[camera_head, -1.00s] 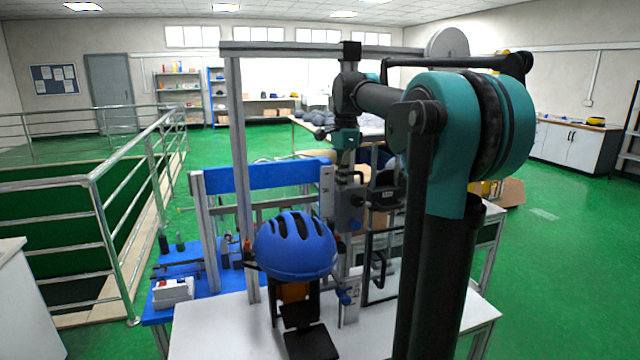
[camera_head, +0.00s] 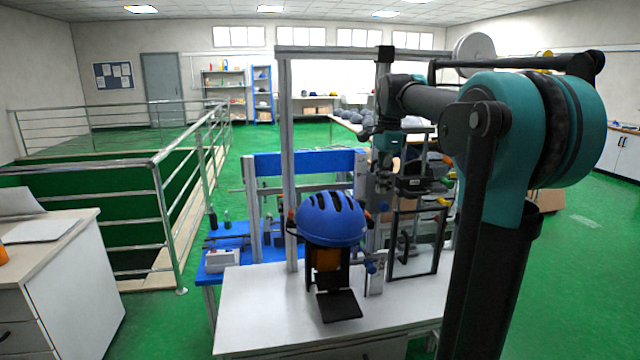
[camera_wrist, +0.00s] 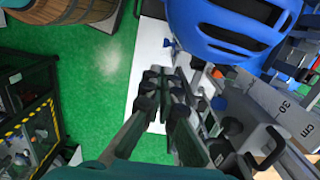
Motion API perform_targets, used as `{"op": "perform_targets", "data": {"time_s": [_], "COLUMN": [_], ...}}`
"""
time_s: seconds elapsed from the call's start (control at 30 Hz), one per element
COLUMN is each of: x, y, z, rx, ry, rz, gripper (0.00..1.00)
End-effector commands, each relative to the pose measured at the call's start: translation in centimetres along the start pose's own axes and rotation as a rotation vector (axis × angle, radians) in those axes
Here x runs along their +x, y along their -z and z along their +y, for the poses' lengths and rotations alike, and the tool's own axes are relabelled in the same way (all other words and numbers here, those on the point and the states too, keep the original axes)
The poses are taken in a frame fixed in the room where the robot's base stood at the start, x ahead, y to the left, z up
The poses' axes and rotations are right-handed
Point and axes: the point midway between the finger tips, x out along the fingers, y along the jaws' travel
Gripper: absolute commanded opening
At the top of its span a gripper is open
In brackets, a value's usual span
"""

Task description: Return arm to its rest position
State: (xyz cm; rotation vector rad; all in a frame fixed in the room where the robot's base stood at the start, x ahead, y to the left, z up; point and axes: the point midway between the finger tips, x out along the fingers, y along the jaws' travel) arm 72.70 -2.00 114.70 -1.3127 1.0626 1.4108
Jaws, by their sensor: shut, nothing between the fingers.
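My arm rises at the right of the head view, its teal shoulder (camera_head: 500,150) high and its black forearm (camera_head: 432,102) reaching left in front of the drop tower. My gripper (camera_wrist: 163,92) shows in the wrist view with its fingers together and nothing between them. In the head view its fingers are hard to tell from the tower parts behind. A blue helmet (camera_head: 331,220) sits on the tower's black and orange support. The helmet also shows at the top of the wrist view (camera_wrist: 235,30), apart from the fingers.
The tower's grey post (camera_head: 290,160) stands on a white table (camera_head: 265,310), with a black frame (camera_head: 437,240) at right. A railing (camera_head: 160,215) and a white cabinet (camera_head: 75,290) are at left. A barrel (camera_wrist: 75,10) and black frame with hazard tape (camera_wrist: 30,125) show in the wrist view.

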Motion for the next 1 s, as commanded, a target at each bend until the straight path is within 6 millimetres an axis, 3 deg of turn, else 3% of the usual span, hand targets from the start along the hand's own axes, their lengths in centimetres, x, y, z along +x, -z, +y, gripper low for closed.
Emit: {"op": "perform_targets", "data": {"time_s": [0.37,0.57,0.77,0.9,1.0], "x": [4.8,9.4,16.9,23.5,27.2], "y": [0.2,0.3,0.2,-0.2,-0.6], "z": [2.0,4.3,9.2,14.6,18.2], "rx": [-0.192,-0.374,-0.668,-0.938,-1.104], "ry": [0.052,0.096,0.157,0.197,0.213], "rz": [0.025,0.057,0.130,0.215,0.276], "gripper": [0.00,0.00,0.00,0.00,0.00]}}
